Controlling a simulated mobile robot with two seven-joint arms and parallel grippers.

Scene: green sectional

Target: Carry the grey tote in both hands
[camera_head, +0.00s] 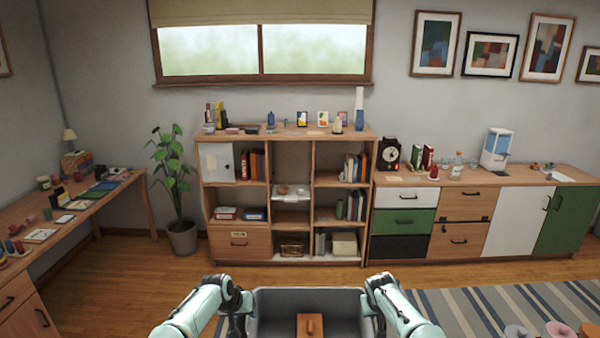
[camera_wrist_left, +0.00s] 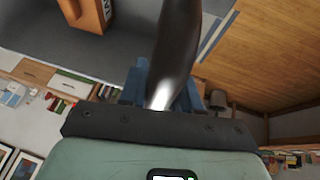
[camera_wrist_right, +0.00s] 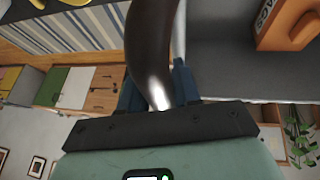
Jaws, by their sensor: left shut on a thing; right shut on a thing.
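The grey tote (camera_head: 275,318) is at the bottom centre of the head view, between my two arms; its lower part is cut off by the frame. An orange-brown box (camera_head: 310,327) sits inside it. My left gripper (camera_head: 240,308) is at the tote's left side and my right gripper (camera_head: 376,306) at its right side. In the left wrist view the blue fingers (camera_wrist_left: 163,92) are shut on a dark curved handle (camera_wrist_left: 178,45) beside the tote. In the right wrist view the fingers (camera_wrist_right: 158,88) are likewise shut on a dark handle (camera_wrist_right: 150,40).
A wooden shelf unit (camera_head: 290,218) stands ahead against the wall, with a potted plant (camera_head: 181,238) to its left. A long desk (camera_head: 95,215) lines the left side and a sideboard (camera_head: 465,205) the right. Bare floor (camera_head: 130,275) lies ahead; a striped rug (camera_head: 490,310) is at right.

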